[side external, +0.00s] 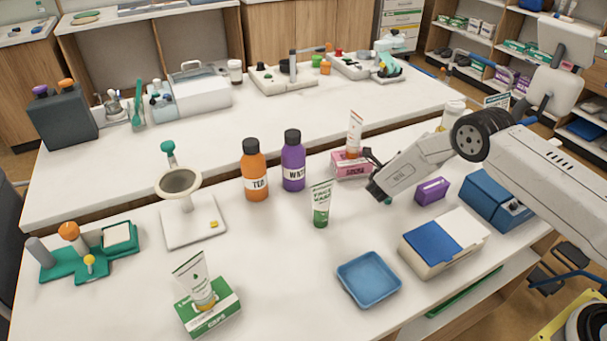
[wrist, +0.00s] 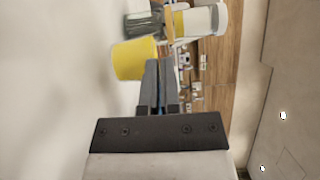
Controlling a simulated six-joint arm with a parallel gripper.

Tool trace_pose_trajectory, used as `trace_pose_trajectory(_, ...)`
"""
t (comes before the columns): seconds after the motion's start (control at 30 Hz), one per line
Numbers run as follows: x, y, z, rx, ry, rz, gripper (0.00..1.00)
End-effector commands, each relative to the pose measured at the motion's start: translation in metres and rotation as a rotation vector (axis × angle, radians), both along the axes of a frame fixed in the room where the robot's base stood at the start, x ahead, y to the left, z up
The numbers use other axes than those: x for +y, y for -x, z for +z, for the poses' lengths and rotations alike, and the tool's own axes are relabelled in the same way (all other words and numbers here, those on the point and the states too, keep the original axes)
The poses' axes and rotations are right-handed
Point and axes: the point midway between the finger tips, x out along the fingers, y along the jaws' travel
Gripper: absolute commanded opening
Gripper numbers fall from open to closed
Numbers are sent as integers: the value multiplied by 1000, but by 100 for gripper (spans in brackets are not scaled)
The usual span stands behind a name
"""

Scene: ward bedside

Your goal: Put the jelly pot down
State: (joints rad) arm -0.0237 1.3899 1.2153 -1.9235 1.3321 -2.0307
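A yellow pot (wrist: 133,59), which I take to be the jelly pot, shows in the wrist view just beyond and left of my fingertips. Its right edge meets the fingers in the picture. The view lies on its side, with the white tabletop at the left. My gripper (wrist: 162,68) has its two grey fingers close together. I cannot tell whether they pinch part of the pot or are only in front of it. In the side external view my gripper (side external: 376,181) is low over the right part of the near table. The pot does not show there.
A pink box (side external: 351,166) bearing an orange-capped tube (side external: 355,134) stands close behind my gripper. A green-capped tube (side external: 320,203) is to its left and a purple box (side external: 432,190) to its right. Orange (side external: 255,172) and purple (side external: 293,162) bottles stand farther left. A blue tray (side external: 368,279) lies in front.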

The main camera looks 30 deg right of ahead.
Motion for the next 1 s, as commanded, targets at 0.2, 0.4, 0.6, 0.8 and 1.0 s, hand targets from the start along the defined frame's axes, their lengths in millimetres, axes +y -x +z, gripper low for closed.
trace_pose_trajectory(0.2,0,0,-5,-1,0,0,0)
trace_pose_trajectory(0.4,0,0,-9,0,1,0,0)
trace_pose_trajectory(0.6,0,0,-11,0,0,0,0)
trace_pose_trajectory(0.8,0,0,-12,1,0,0,38)
trace_pose_trajectory(1.0,0,1,-12,3,-1,0,38)
